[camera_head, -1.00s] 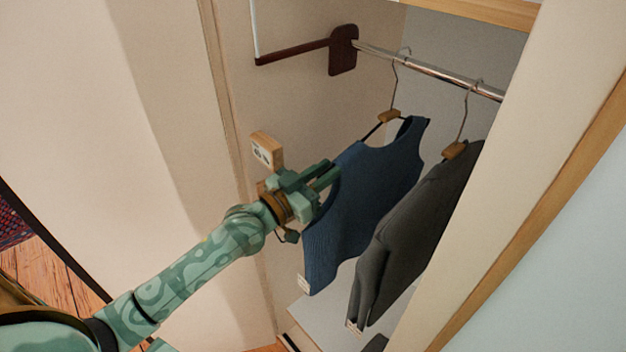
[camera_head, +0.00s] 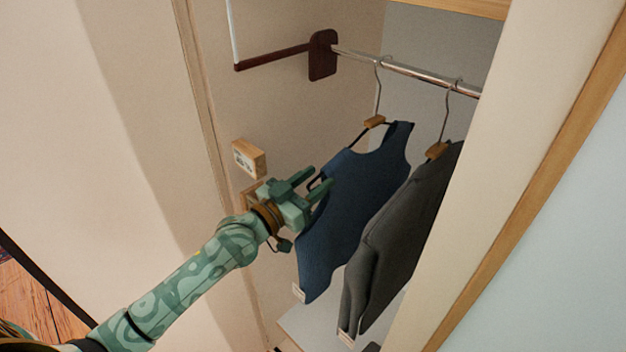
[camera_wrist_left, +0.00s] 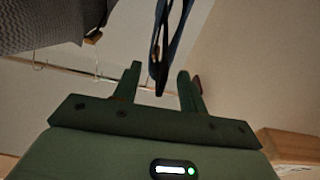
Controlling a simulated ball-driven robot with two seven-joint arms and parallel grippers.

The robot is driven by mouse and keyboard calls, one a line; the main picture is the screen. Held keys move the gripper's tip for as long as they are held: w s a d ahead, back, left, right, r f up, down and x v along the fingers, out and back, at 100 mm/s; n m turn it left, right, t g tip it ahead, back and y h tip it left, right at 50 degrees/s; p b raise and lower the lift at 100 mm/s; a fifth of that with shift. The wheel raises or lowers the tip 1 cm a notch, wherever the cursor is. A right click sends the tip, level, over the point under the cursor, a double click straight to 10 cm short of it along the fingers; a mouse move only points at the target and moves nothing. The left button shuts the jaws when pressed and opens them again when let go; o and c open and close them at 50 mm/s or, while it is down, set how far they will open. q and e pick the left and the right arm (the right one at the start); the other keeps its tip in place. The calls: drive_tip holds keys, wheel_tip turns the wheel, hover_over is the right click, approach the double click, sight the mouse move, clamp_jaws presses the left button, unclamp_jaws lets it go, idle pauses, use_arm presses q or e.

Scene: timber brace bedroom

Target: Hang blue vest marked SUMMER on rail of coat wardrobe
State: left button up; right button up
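The blue vest (camera_head: 352,200) is on a hanger with a wooden block (camera_head: 374,121), inside the wardrobe. The hanger's hook (camera_head: 379,72) is at the metal rail (camera_head: 410,70) and looks hooked over it. A pale tag (camera_head: 298,293) at the vest's lower corner is too small to read. My left gripper (camera_head: 322,178) is open beside the vest's left shoulder. In the left wrist view the fingers (camera_wrist_left: 157,88) stand apart, with the dark hanger end and vest edge (camera_wrist_left: 162,60) in line between them, apparently not gripped. My right gripper is not in view.
A dark grey garment (camera_head: 400,235) hangs right of the vest, close to it. A dark red bracket (camera_head: 322,55) holds the rail's left end. A small wooden block with a pictured face (camera_head: 248,158) is on the side wall. The wardrobe's front panel (camera_head: 510,140) stands at right.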

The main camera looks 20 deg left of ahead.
use_arm(q)
drive_tip(key=b+v, duration=0.1)
drive_tip(key=v, duration=1.5)
drive_tip(key=shift+s+f, duration=0.1)
drive_tip(key=shift+s, duration=0.05)
